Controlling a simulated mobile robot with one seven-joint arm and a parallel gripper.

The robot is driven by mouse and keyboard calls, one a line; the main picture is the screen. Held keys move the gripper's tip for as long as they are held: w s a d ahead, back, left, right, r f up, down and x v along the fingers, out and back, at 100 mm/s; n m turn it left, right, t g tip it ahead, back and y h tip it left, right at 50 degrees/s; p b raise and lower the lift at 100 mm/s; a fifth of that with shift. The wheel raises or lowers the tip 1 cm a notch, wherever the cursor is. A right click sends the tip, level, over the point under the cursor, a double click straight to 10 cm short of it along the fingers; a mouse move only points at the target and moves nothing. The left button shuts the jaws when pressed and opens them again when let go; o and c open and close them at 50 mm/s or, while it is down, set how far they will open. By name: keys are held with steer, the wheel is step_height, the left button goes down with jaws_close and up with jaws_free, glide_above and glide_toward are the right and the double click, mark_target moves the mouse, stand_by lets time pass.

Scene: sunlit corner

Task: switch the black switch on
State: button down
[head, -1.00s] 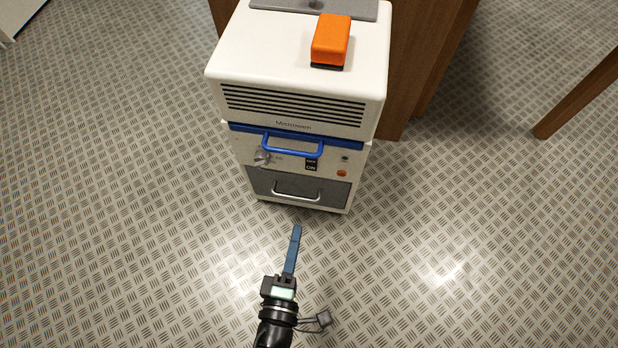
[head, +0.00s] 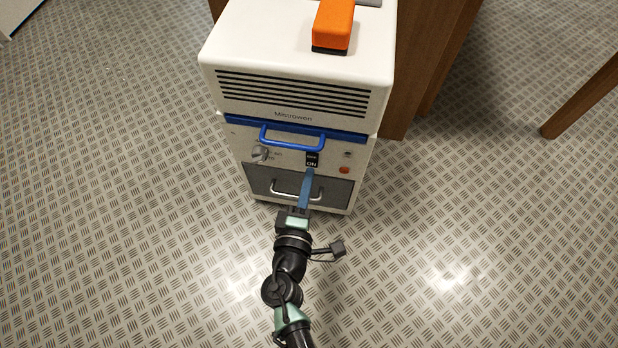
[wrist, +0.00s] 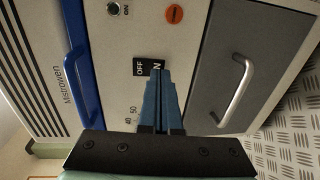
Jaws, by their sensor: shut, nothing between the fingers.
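The black switch (head: 312,159) is on the front panel of a white cabinet-like machine (head: 290,85), below a blue handle. It also shows in the wrist view (wrist: 140,67), where its OFF half is clear and its ON half is partly covered by my fingers. My gripper (head: 308,172) is shut and empty, with blue fingers pointing at the panel. The fingertips (wrist: 160,72) overlap the ON half in the wrist view. I cannot tell whether they touch it, nor which way the switch is tipped.
The blue handle (head: 292,138) is above the switch and a silver drawer handle (head: 285,193) below. A grey knob (head: 261,153) is left, an orange-red button (head: 344,170) right. An orange block (head: 333,25) sits on top. The patterned floor (head: 480,220) is clear.

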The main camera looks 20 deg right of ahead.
steer(key=shift+w+d, duration=0.35)
steer(key=shift+w, duration=0.1)
steer(key=shift+f, duration=0.1)
steer(key=shift+w+f+b, duration=0.15)
steer(key=shift+b, duration=0.25)
steer(key=shift+d, duration=0.1)
